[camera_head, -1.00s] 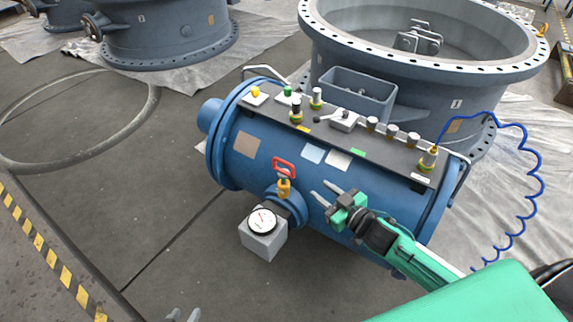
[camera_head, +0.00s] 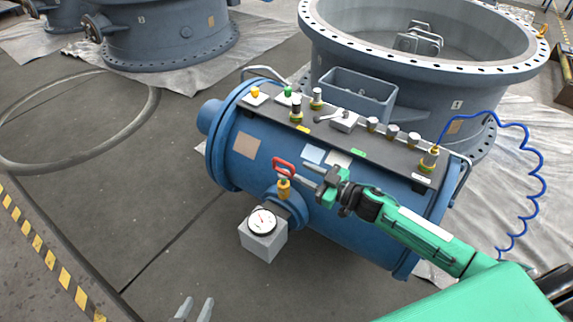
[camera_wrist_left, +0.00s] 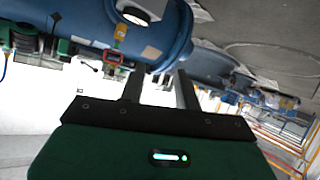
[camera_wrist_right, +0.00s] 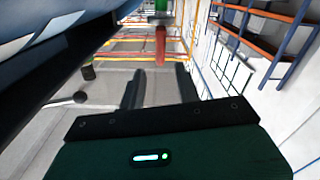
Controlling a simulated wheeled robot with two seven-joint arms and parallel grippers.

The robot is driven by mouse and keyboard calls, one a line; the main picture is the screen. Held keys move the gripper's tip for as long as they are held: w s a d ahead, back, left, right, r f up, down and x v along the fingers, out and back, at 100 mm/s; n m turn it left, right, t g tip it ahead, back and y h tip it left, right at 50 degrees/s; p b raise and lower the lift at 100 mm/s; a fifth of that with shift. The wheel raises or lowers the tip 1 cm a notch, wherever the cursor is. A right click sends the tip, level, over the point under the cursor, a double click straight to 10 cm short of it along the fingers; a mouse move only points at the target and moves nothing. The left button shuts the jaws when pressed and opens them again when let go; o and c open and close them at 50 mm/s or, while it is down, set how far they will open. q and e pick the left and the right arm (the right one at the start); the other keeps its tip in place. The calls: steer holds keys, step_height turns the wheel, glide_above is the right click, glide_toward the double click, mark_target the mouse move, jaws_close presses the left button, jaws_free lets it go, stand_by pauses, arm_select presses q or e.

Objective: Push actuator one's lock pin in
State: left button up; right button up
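Actuator one appears to be the blue cylinder (camera_head: 245,165) lying in front of the valve body marked 1. I cannot tell for certain which part is its lock pin. My left gripper (camera_head: 195,309) is open and empty at the bottom of the head view, well below the cylinder.
A dark top plate (camera_head: 400,163) carries knobs, a black-ball lever (camera_head: 318,119) and several caps. A round gauge (camera_head: 262,221) on a grey block sits below the fitting. A coiled blue hose (camera_head: 540,180) hangs at right.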

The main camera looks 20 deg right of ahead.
mark_target(292, 167)
steer(key=shift+b+x, duration=0.35)
steer(key=shift+x, duration=3.15)
jaws_close()
